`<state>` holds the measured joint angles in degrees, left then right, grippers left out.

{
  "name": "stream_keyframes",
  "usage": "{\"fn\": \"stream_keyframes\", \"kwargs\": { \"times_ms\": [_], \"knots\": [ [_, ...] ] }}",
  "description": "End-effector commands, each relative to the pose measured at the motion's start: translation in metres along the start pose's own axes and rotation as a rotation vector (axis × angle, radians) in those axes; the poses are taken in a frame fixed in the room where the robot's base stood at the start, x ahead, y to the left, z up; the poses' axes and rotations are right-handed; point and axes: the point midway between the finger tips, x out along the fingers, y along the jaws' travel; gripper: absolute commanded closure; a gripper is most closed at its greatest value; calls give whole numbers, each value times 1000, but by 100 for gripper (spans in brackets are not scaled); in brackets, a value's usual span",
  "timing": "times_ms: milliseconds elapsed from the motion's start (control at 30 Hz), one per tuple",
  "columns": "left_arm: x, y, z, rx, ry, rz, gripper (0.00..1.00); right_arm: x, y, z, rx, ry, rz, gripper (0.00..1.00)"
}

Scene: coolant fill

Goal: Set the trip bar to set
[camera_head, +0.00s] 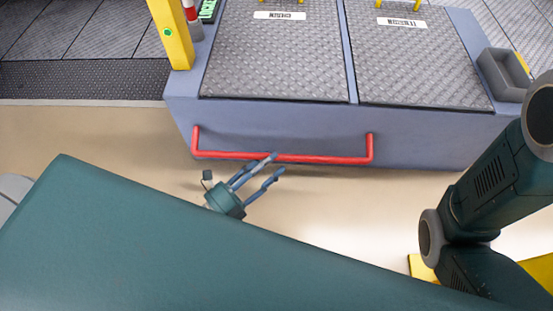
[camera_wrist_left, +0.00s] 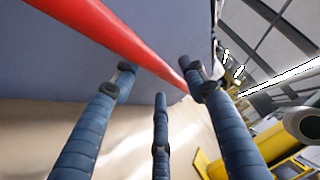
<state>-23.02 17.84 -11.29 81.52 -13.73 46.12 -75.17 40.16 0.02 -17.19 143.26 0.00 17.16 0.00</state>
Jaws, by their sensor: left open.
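The red trip bar (camera_head: 325,159) runs along the front face of the grey-blue cabinet, with a short upright arm at each end. It also crosses the upper left of the left wrist view (camera_wrist_left: 105,35). My left gripper (camera_head: 276,164) is open, with its blue fingers spread, at the bar's lower edge left of its middle. In the left wrist view its fingertips (camera_wrist_left: 158,75) are close around the bar's line; I cannot tell whether they touch it. No set marking is readable. My right gripper is not in view.
The cabinet (camera_head: 300,122) has two textured lids (camera_head: 278,60) with yellow handles on top. A yellow post (camera_head: 171,35) stands at its left corner and a grey open bin (camera_head: 503,73) at its right. Beige floor (camera_head: 90,133) is free in front.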

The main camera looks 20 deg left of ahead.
Motion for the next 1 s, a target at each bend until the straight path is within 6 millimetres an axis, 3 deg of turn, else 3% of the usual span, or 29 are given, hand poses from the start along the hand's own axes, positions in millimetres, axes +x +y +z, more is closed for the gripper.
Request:
{"fn": "stream_keyframes", "kwargs": {
  "times_ms": [200,533,767,1000],
  "knots": [
    [24,1,0,0,0,-2,57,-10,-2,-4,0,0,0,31],
    [28,0,0,-1,0,0,57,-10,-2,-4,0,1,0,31],
    [27,0,0,-1,0,0,100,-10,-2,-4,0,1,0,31],
    [27,-1,0,-4,0,1,100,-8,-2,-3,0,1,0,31]
  ]
}}
